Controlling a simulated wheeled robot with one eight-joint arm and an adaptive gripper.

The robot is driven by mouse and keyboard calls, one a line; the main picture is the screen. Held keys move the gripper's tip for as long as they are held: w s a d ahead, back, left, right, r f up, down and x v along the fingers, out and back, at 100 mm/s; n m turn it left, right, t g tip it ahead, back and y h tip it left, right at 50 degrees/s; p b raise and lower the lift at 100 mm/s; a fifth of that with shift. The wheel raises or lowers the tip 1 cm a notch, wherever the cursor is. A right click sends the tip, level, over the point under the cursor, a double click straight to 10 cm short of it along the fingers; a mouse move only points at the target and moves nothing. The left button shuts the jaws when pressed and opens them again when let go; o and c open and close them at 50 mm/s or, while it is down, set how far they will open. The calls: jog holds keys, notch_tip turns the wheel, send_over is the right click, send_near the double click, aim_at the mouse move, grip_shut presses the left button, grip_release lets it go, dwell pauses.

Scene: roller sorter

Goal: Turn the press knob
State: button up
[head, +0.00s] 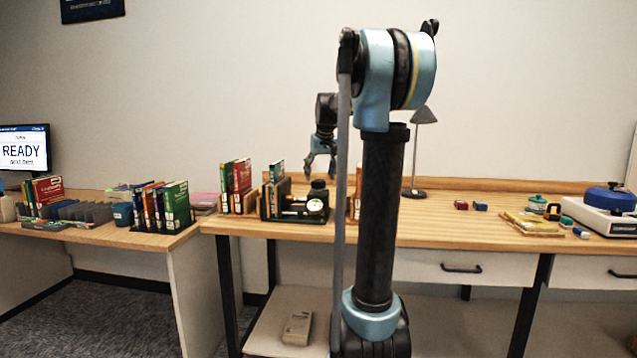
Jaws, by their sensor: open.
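A small dark green and black device (290,211), which looks like the press, stands on the long wooden bench. A black round part (318,185), probably its knob, sits at its upper right. A pale round dial-like face (314,205) shows on its front. Books stand upright at its back left. My gripper (321,172) is open and points down above the black part, looking apart from it. Distance in depth is hard to judge from this one view. My arm hides what lies just right of the device.
Books (236,186) stand left of the press, with more on the left desk (100,234). A grey lamp (419,150) stands behind my arm. A monitor (25,149) reads READY.

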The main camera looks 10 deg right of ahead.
jog(key=v, duration=0.8)
jog(key=shift+r, duration=0.25)
jog(key=shift+s, duration=0.1)
jog(key=s+f+m+g, duration=0.1)
jog(key=s+f+g, duration=0.1)
jog(key=s+f, duration=3.3)
jog(key=s, duration=0.4)
jog(key=shift+a+f, duration=0.25)
jog(key=shift+a, duration=0.05)
jog(key=shift+w+f, duration=0.2)
jog(key=shift+w, duration=0.2)
